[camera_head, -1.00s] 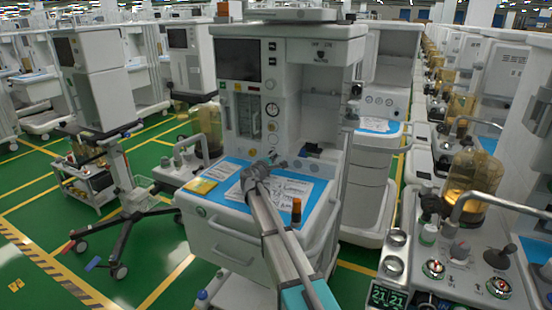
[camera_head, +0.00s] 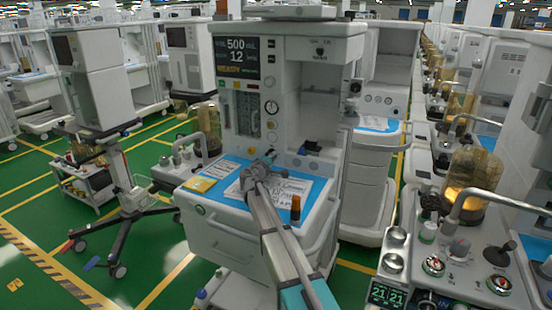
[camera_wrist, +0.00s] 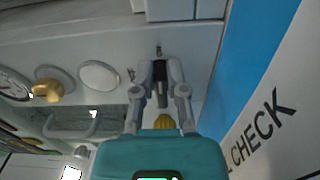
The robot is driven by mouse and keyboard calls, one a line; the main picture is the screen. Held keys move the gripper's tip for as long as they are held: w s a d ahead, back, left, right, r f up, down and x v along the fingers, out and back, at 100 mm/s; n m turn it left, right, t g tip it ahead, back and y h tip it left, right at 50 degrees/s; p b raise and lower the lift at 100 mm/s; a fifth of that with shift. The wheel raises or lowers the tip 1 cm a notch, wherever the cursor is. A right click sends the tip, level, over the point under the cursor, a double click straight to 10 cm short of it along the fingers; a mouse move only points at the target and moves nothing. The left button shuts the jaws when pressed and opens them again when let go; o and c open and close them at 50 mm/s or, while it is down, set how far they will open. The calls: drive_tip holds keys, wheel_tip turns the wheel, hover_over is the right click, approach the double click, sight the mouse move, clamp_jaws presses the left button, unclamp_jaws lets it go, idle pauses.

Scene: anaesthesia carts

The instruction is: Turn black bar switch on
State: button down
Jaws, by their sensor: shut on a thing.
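The anaesthesia cart (camera_head: 310,80) stands in front of me. Its screen (camera_head: 237,55) is lit and shows "500" and "12". My gripper (camera_head: 265,161) is low at the cart's front panel, just above the blue work surface. In the wrist view my gripper (camera_wrist: 161,88) has its two fingers closed on either side of a small dark bar, the black bar switch (camera_wrist: 160,72). The fingers partly cover the switch, and its exact angle is hard to tell. In the head view my gripper hides the switch.
Papers and a yellow pad (camera_head: 200,184) lie on the blue mat (camera_head: 232,203), with an orange-capped bottle (camera_head: 296,204) at its right. In the wrist view a gauge, a yellow knob (camera_wrist: 47,90) and a bar handle (camera_wrist: 75,130) are to the left. Other carts crowd both sides.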

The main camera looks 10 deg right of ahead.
drive_tip(key=shift+s+f, duration=0.1)
drive_tip(key=shift+s, duration=0.05)
drive_tip(key=c, duration=0.7)
unclamp_jaws()
drive_tip(key=v, duration=1.2)
